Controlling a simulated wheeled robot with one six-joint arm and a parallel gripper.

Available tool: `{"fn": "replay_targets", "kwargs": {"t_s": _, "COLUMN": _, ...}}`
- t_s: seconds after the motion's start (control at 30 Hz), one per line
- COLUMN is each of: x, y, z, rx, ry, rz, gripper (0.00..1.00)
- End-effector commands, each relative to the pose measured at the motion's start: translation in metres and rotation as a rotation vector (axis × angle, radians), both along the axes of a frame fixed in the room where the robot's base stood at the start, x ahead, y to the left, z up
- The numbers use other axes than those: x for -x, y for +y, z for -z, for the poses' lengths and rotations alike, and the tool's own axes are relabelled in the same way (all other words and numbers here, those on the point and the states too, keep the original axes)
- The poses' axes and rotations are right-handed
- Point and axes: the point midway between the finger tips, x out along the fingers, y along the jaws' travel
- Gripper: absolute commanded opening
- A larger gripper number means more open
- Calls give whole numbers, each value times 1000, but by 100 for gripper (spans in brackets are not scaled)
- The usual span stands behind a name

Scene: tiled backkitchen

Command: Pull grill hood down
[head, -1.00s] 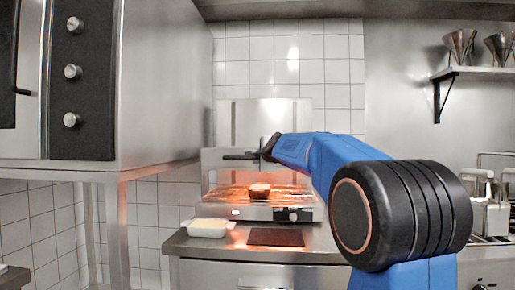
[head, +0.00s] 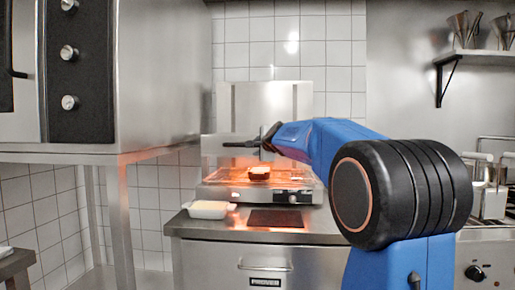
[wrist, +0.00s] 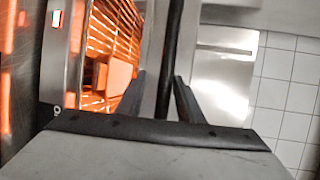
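The grill (head: 213,193) stands on the steel counter, glowing orange inside, with a browned item (head: 260,173) on its rack. Its steel hood (head: 212,145) is above the rack, with a gap between them. A dark handle bar (head: 238,144) runs along the hood front. My gripper (head: 267,143) is at the right part of this handle. In the wrist view the dark handle (wrist: 173,50) passes between the two fingers of my gripper (wrist: 160,85). A gap shows on its left side, while the right finger is close to or touching it. The glowing rack (wrist: 118,75) shows at left.
A large steel oven (head: 160,80) stands at left. Baskets with handles (head: 490,200) are at right, below a wall shelf (head: 480,56).

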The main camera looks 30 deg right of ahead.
Motion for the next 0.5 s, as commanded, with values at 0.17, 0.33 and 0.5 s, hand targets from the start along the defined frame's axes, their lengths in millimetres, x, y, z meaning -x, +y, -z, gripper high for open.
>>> {"fn": "replay_targets", "kwargs": {"t_s": 0.17, "x": 3, "y": 1, "z": -2, "rx": 1, "ry": -3, "rz": 0, "gripper": 34}}
{"fn": "replay_targets", "kwargs": {"t_s": 0.33, "x": 19, "y": 4, "z": -6, "rx": 1, "ry": -4, "rz": 1, "gripper": 34}}
{"fn": "replay_targets", "kwargs": {"t_s": 0.5, "x": 48, "y": 9, "z": -12, "rx": 1, "ry": -4, "rz": 1, "gripper": 34}}
